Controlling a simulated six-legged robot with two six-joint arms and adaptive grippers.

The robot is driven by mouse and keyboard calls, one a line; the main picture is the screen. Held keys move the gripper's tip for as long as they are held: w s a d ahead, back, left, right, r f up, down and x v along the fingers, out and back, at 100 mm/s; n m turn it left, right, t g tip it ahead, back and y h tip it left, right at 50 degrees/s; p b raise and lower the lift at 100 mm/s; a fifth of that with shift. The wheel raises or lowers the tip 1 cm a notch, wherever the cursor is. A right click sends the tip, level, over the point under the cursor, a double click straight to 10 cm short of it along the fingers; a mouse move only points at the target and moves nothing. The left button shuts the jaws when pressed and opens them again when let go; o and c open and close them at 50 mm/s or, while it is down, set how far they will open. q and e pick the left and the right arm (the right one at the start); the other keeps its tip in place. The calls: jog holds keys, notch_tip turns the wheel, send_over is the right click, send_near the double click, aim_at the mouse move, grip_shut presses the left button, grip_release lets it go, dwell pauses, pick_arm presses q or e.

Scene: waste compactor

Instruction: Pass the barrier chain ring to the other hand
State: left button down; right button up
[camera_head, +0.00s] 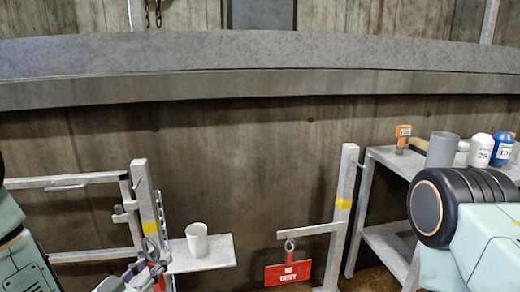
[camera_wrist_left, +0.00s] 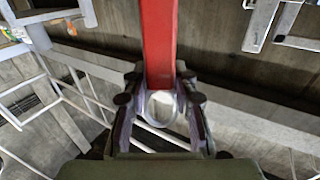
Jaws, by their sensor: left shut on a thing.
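The grey barrier chain ring (camera_head: 151,249) shows at lower left in the head view, in front of a post with a yellow band. A red piece (camera_head: 157,278) is just below it. My left gripper (camera_head: 130,276) is at the bottom edge, partly cut off, and is shut on the ring. In the left wrist view, the pale ring (camera_wrist_left: 161,124) sits between the two fingers of my left gripper (camera_wrist_left: 160,105), and the red piece (camera_wrist_left: 159,40) runs upward from it. My right gripper is outside the views; only part of my right arm shows.
A red no-entry sign (camera_head: 288,273) hangs from a bar on the right post (camera_head: 344,200). A table (camera_head: 385,165) at right holds bottles, a grey cup and a tool.

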pick_arm(q)
jog(key=s+d+r+m+g+h+p, duration=0.1)
jog(key=s+d, duration=0.4)
jog(key=s, duration=0.5)
notch_tip(320, 180, up, 3)
jog(key=shift+s+f+m+h+p, duration=0.1)
jog(key=shift+s+m+h+p, duration=0.4)
jog(key=shift+h+p, duration=0.6)
jog(key=shift+w, duration=0.15)
jog(key=shift+f, duration=0.1)
